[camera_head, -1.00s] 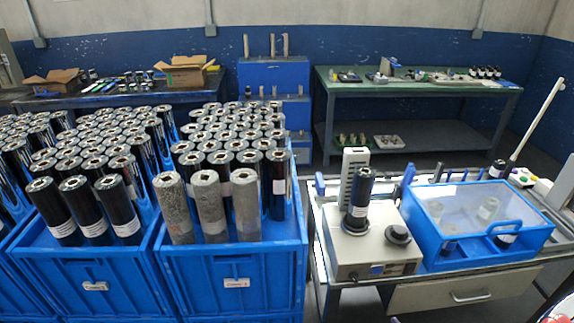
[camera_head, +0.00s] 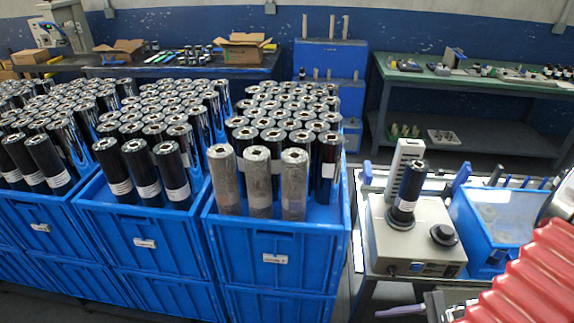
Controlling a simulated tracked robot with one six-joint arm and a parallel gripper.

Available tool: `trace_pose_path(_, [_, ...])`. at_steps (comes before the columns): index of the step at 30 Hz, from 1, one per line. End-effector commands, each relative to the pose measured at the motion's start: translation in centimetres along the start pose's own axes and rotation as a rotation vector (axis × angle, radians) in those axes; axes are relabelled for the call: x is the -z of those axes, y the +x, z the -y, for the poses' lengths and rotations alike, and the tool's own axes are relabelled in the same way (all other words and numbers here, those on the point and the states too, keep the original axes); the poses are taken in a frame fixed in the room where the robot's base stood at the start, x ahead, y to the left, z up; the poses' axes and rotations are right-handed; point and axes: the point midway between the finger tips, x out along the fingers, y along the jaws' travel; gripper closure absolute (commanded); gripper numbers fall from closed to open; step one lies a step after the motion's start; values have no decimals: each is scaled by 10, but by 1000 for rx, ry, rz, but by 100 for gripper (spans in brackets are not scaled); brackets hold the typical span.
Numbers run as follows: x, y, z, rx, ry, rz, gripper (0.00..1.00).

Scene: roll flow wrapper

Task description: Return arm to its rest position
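A red ribbed cover (camera_head: 530,280), which looks like part of my arm, fills the lower right corner. Beside it at the bottom edge is a grey part with a thin piece reaching left, perhaps my gripper (camera_head: 415,308). It is cut off by the frame, and I cannot see whether its fingers are open or shut, or whether it holds anything. A dark roll with a white label (camera_head: 408,190) stands upright on the beige machine (camera_head: 415,235) on the right. The red cover hides part of the blue box with a clear lid (camera_head: 492,222).
Blue crates (camera_head: 275,250) full of upright rolls fill the left and middle; three grey rolls stand at the front of the right one. Behind are a green workbench (camera_head: 480,82), a blue cabinet (camera_head: 330,60) and a dark table with cardboard boxes (camera_head: 243,48). A narrow gap separates crates and machine.

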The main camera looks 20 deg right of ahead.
Motion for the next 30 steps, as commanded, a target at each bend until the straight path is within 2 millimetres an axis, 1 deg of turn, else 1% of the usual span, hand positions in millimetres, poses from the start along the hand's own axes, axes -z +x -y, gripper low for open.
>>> trace_pose_path(3, [-14,-1,2,-102,-90,-69,61])
trace_pose_path(14, [-50,-5,11,-366,-366,-265,61])
trace_pose_path(23, [-84,-9,26,-540,-620,-420,61])
trace_pose_path(30, [-116,-10,41,-646,-835,-537,61])
